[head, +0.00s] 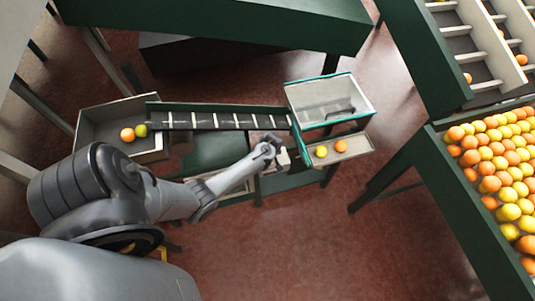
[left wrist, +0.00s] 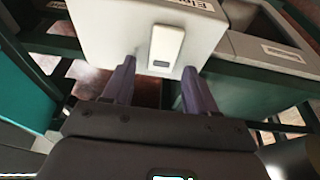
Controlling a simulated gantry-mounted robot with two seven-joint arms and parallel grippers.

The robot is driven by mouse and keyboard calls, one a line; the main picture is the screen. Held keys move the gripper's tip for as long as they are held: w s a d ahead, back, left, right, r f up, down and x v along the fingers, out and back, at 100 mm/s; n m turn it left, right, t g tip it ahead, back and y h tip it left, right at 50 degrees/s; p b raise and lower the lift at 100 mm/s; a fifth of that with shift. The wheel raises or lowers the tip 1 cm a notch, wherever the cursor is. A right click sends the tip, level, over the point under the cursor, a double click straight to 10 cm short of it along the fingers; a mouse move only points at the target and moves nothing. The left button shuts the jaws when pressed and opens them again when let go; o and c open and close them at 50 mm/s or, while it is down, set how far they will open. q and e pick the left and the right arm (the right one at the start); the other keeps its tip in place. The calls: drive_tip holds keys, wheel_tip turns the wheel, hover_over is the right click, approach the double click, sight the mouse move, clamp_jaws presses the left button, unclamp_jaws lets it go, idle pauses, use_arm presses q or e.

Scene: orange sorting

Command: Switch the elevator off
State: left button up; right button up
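The elevator is an inclined dark belt with light slats (head: 225,121) in the head view, running between a left box and a clear hopper. In the left wrist view, a pale control box (left wrist: 100,30) carries a partly cut-off label beginning "El". On its face is a white switch plate (left wrist: 168,40) with a small dark grey part at its lower end. My left gripper (left wrist: 159,64) is open and empty, its two purple-grey fingers apart just before the box's lower edge, below the switch. In the head view my left gripper (head: 273,141) is near the hopper, its fingers hard to see. My right gripper is not in view.
The left box (head: 92,133) holds two fruits. The clear hopper (head: 330,88) stands above a small tray (head: 352,152) with two fruits. A large fruit-filled bin (head: 440,190) stands at right. Green frames surround the elevator; the red floor at front is open.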

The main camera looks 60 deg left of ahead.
use_arm(q)
drive_tip(key=shift+d+r, duration=0.15)
drive_tip(key=shift+r, duration=0.4)
drive_tip(key=p+v, duration=0.1)
drive_tip(key=v, duration=0.8)
drive_tip(key=shift+r, duration=0.35)
drive_tip(key=shift+d, duration=0.1)
drive_tip(key=shift+s, duration=0.1)
